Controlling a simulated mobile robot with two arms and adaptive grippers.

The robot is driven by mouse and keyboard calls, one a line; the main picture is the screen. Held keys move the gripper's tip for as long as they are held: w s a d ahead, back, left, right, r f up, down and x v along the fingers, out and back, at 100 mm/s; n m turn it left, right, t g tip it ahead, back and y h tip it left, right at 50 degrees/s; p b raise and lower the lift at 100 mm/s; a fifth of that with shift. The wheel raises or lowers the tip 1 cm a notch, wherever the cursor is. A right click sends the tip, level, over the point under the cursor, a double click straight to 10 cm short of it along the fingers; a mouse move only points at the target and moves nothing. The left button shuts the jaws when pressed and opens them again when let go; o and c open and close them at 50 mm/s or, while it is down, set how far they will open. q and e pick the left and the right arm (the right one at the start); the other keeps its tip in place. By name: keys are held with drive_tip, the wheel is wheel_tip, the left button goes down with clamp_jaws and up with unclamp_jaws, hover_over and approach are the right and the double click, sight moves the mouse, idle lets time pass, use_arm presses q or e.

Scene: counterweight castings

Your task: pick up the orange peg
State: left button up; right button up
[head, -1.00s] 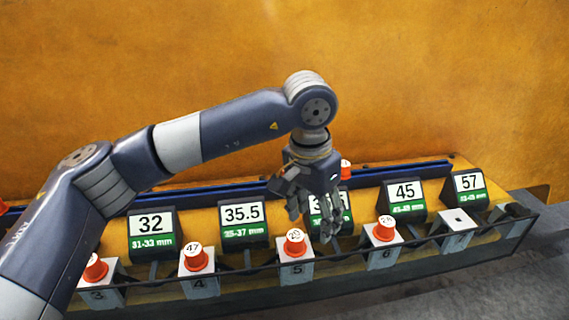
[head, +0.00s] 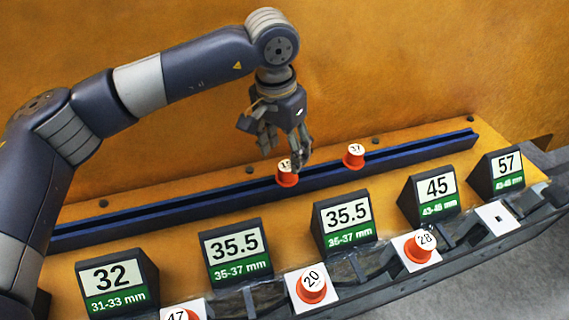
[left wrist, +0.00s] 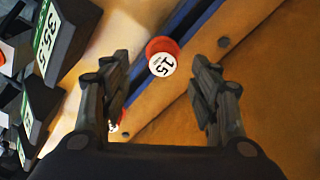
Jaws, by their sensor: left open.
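Several orange pegs with numbered white tops are in view. One marked 15 (head: 287,180) stands on the blue rail, and another peg (head: 354,157) stands farther right along it. My left gripper (head: 284,148) is open and empty just above the peg marked 15, partly covering it in the head view. In the left wrist view the peg marked 15 (left wrist: 163,57) shows between and beyond the open fingers (left wrist: 160,75). Pegs marked 20 (head: 312,286), 28 (head: 419,247) and 47 (head: 182,315) sit on white blocks in front. My right gripper is not in view.
The blue rail (head: 420,149) runs along the back of the yellow shelf. Dark sign blocks marked 32 (head: 112,278), 35.5, 45 (head: 435,192) and 57 stand before it. One white block (head: 497,218) at the right has no peg. An orange wall rises behind.

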sight(286, 167)
use_arm(q)
drive_tip(key=shift+d+f, duration=0.1)
drive_tip(key=shift+f, duration=0.85)
drive_tip(key=f+p, duration=0.1)
drive_tip(key=f, duration=0.1)
drive_tip(key=w+f+p, duration=0.1)
drive_tip(key=f+p, duration=0.1)
drive_tip(key=shift+w+d+f, duration=0.15)
drive_tip(key=shift+w+f, duration=0.05)
drive_tip(key=shift+f, duration=0.55)
drive_tip(key=shift+c, duration=0.5)
drive_tip(key=c, duration=1)
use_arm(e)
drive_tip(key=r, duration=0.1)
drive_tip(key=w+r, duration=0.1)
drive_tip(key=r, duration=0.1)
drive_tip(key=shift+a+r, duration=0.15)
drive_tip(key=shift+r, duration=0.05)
